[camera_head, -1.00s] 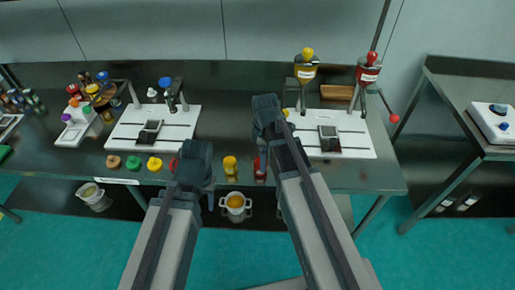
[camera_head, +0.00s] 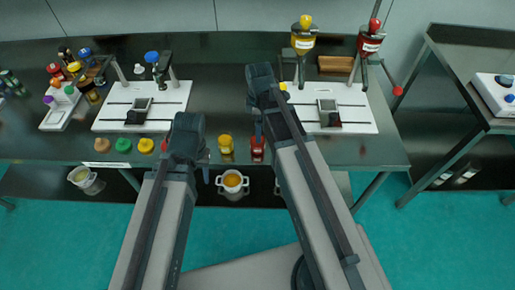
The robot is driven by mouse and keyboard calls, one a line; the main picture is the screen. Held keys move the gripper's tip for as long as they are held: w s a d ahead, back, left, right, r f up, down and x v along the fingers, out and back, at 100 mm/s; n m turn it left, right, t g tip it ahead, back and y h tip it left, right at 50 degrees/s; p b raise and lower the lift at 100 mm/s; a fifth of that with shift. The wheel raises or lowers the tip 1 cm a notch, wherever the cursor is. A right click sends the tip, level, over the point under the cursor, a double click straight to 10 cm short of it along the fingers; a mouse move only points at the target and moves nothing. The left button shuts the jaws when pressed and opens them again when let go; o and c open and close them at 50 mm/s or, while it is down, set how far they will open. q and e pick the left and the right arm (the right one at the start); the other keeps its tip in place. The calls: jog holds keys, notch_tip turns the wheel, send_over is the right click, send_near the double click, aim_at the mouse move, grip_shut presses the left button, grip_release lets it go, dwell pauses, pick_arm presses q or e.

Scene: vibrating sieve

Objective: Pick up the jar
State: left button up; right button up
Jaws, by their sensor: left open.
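A jar with a yellow lid (camera_head: 226,142) and a jar with a red lid (camera_head: 257,150) stand upright side by side at the front edge of the dark table (camera_head: 215,95). I cannot tell which one is the task's jar. My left gripper (camera_head: 206,174) is open, left of and nearer than the yellow-lidded jar, with a gap between them in the picture. My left arm partly hides another red thing beside it. My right gripper (camera_head: 258,132) is just above the red-lidded jar in the picture; its jaws are too small and dark to judge.
White plates (camera_head: 117,98) (camera_head: 360,120) with stands lie left and right. Red and yellow funnels (camera_head: 303,42) rise at the back right. Loose lids (camera_head: 123,145) line the front left edge. A white pot (camera_head: 232,181) shows below the edge. A second table (camera_head: 440,85) stands right.

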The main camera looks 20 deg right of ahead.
notch_tip(320, 180, down, 4)
jog(key=b, duration=0.3)
jog(key=shift+f, duration=0.1)
jog(key=f+b, duration=0.5)
jog(key=shift+a+f, duration=0.15)
jog(key=shift+a, duration=0.1)
jog(key=c, duration=1.4)
